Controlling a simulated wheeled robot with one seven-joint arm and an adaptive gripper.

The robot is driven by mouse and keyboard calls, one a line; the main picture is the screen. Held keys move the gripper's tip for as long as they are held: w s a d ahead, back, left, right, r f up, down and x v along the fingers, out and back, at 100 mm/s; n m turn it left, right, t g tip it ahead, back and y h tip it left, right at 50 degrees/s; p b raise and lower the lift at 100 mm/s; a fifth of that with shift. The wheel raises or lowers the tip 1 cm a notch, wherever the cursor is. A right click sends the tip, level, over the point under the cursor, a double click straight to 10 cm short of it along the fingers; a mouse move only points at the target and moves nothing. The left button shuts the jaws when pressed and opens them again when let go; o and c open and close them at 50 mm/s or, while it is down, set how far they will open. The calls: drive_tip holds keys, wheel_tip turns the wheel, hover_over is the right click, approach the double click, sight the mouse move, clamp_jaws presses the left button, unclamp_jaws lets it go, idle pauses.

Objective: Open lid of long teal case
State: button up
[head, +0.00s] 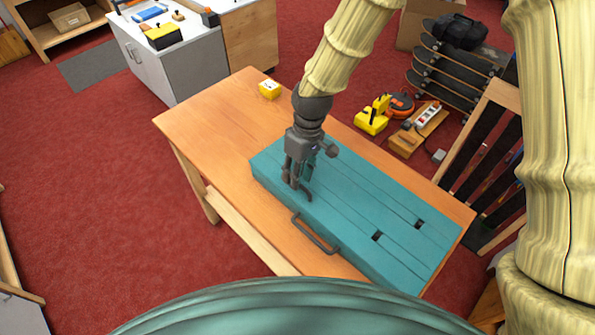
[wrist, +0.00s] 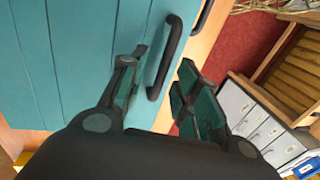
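The long teal case (head: 375,205) lies on the wooden table, its plank-like lid closed. A dark bar handle (head: 316,235) is on its front side. My gripper (head: 299,192) is open above the case's left part, just behind the handle's left end in the head view. In the wrist view the handle (wrist: 168,58) shows in the gap between the two open fingertips of my gripper (wrist: 162,82), beside the teal case (wrist: 75,55). No contact with the handle is visible; the exact distance cannot be told.
A grey cabinet (head: 185,65) stands behind. Stacked skateboards (head: 455,70) and yellow tools (head: 372,117) are on the floor beyond the table.

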drive_tip(key=shift+s+r, duration=0.1)
drive_tip(key=shift+s, duration=0.5)
drive_tip(key=shift+w+f, duration=0.4)
drive_tip(key=shift+w, duration=0.2)
drive_tip(key=shift+c, duration=0.5)
drive_tip(key=shift+s+r, duration=0.2)
drive_tip(key=shift+s, duration=0.1)
clamp_jaws()
